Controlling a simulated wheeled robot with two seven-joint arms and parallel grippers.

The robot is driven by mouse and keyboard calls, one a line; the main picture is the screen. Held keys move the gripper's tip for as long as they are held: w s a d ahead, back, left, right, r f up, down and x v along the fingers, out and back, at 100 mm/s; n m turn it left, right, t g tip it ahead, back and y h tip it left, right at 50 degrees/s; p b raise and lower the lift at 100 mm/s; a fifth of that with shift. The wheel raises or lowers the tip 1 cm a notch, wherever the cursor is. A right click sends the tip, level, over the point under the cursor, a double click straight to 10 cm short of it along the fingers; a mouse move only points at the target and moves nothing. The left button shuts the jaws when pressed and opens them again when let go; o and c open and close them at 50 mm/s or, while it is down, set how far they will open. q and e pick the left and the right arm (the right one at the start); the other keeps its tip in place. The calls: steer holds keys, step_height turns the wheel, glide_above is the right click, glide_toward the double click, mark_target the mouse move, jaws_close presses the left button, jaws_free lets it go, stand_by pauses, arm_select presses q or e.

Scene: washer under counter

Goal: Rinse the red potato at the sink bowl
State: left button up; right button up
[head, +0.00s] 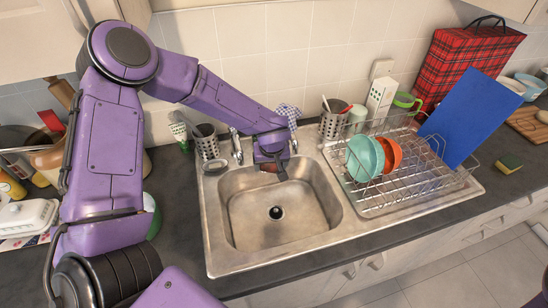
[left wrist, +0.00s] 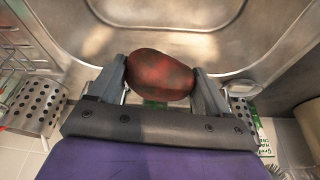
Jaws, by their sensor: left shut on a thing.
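My left gripper (left wrist: 161,85) is shut on the red potato (left wrist: 160,75), a dark red, mottled, rounded thing held between the two fingers in the left wrist view. In the head view the left gripper (head: 271,163) is at the back edge of the metal sink bowl (head: 285,210), and the potato shows only as a small reddish patch below it. The bowl looks empty, with a dark drain at its bottom. A metal tap (head: 237,146) stands behind the bowl, just left of the gripper. My right gripper is not in view.
A wire dish rack (head: 437,180) with a teal and an orange bowl stands right of the sink. Perforated metal holders (head: 207,143) stand behind the sink. A sponge (head: 509,163) lies at the far right.

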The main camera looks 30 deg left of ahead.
arm_select(q)
steer(key=f+b, duration=0.5)
steer(key=f, duration=0.1)
steer(key=f+b, duration=0.5)
steer(key=f, duration=0.1)
steer(key=f+b, duration=0.6)
steer(key=shift+w+f, duration=0.2)
steer(key=shift+w, duration=0.1)
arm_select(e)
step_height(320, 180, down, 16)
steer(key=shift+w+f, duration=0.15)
arm_select(q)
steer(key=shift+r, duration=0.15)
stand_by(1.3)
steer(key=shift+r+p, duration=7.65)
steer(key=shift+p, duration=0.55)
steer(key=shift+r, duration=1.3)
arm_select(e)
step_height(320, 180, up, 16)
